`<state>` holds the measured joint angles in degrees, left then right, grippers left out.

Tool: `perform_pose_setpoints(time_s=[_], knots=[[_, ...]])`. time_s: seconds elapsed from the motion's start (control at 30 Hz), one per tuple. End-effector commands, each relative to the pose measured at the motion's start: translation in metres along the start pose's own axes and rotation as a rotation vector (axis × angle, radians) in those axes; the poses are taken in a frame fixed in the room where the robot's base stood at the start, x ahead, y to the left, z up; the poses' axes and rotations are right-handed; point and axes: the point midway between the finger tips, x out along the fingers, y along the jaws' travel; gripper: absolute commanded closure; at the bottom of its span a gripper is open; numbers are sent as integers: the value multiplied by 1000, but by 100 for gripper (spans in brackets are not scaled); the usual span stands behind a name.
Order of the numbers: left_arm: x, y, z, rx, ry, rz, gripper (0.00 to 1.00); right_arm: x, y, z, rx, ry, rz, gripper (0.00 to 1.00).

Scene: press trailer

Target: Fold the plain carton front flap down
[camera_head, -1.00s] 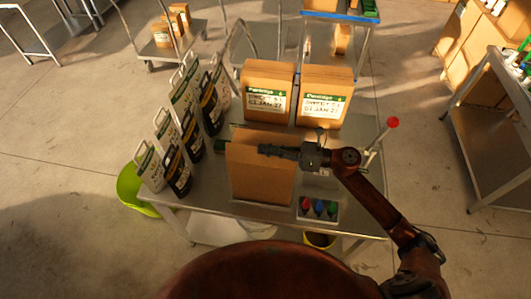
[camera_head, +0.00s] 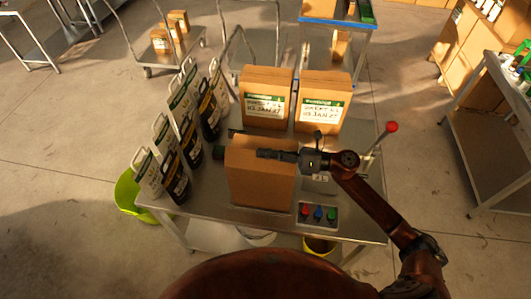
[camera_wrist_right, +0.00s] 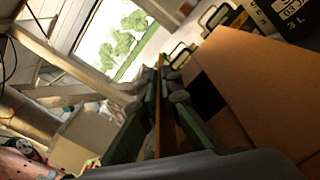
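The plain carton (camera_head: 262,190), brown and unlabelled, stands upright at the front middle of the steel table. A lighter brown panel shows along its top, beside my gripper; I cannot tell the front flap's exact angle. My right gripper (camera_head: 268,154) reaches in from the right and lies level across the carton's top, pointing left. In the right wrist view the fingers (camera_wrist_right: 160,85) are close together with a thin brown strip between them; whether they grip it is unclear. The carton (camera_wrist_right: 270,85) is at right there, with a dark opening. My left gripper is not in view.
Two labelled cartons (camera_head: 265,97) (camera_head: 322,102) stand behind. A small tray (camera_head: 317,214) with coloured items is at front right, and a red-topped stick (camera_head: 391,127) rises at right.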

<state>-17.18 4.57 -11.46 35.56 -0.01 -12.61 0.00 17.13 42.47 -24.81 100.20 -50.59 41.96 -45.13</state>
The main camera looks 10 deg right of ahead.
Motion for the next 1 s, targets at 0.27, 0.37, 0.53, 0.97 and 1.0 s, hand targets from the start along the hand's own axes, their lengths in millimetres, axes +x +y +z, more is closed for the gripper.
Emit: perform_pose_setpoints(time_s=[0.27,0.37,0.53,0.97,1.0], knots=[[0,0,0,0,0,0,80,0,0,0,-1,0,0,80],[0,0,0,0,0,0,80,0,0,0,-1,0,0,80],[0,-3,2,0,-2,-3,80,-5,0,0,0,1,-1,80],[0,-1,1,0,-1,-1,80,-84,-1,-1,1,1,-4,80],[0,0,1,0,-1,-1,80,-91,-1,-1,1,0,-3,80]])
